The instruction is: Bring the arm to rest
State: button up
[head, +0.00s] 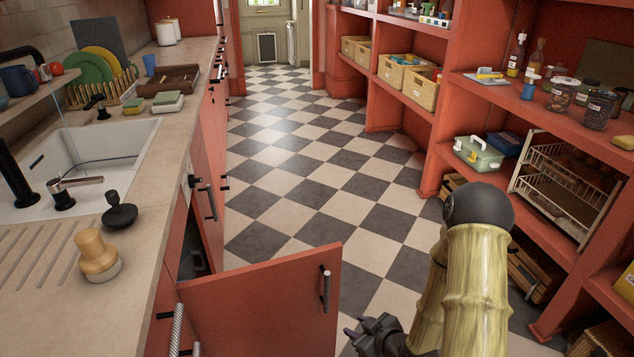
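My arm (472,275) is folded at the lower right, with a dark round joint on top and pale yellow-green links below. My gripper (354,337) is dark and low at the bottom edge, pointing left. It hangs over the checkered floor, just right of the open red cabinet door (262,306). Its fingertips are small and partly dark, so I cannot tell whether it is open or shut. I see nothing clearly held in it. Part of the arm is cut off by the frame's bottom edge.
Red shelving (516,75) along the right holds jars (598,112), baskets (423,88) and a wire rack (560,185). The aisle floor (300,170) is clear.

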jog(key=s+d+r+m+g+h, duration=0.2)
jog(key=s+r+m+g+h, duration=0.15)
jog(key=s+r, duration=0.4)
jog(key=s+d+r+m+g+h, duration=0.3)
jog(key=s+r+m, duration=0.15)
jog(key=r, duration=0.55)
jog(key=w+p+v, duration=0.2)
jog(key=p+v, duration=1)
jog(key=w+d+r+p+v, duration=0.1)
jog(key=w+p+v, duration=0.2)
jog(key=p+v, duration=0.8)
jog(key=shift+w+r+m+p, duration=0.35)
jog(key=shift+r+p, duration=0.15)
jog(key=shift+p, duration=0.3)
jog(key=shift+y, duration=0.25)
